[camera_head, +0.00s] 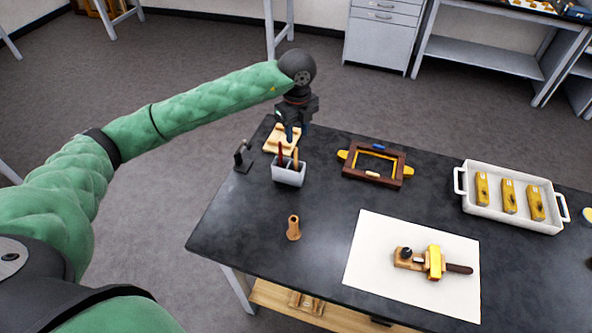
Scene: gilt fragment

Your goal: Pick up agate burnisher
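My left gripper (292,134) points down over the far left corner of the dark table, above a pale wooden rest (270,146). Its fingers are small and dark, so I cannot tell whether they are open or shut or hold anything. A light grey holder (289,176) stands just in front of the rest, with a red-handled tool (280,153) and a tan-handled tool (295,158) upright in it. I cannot tell for sure which thing is the agate burnisher; the gripper partly hides the rest. My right gripper is not in view.
A black stand (242,157) is left of the holder. A brown frame (374,164), a wooden peg-like piece (293,228), a white sheet (372,270) with a wood-and-gold piece (433,262), and a white tray (470,209) of yellow blocks share the table (235,225). The front left is clear.

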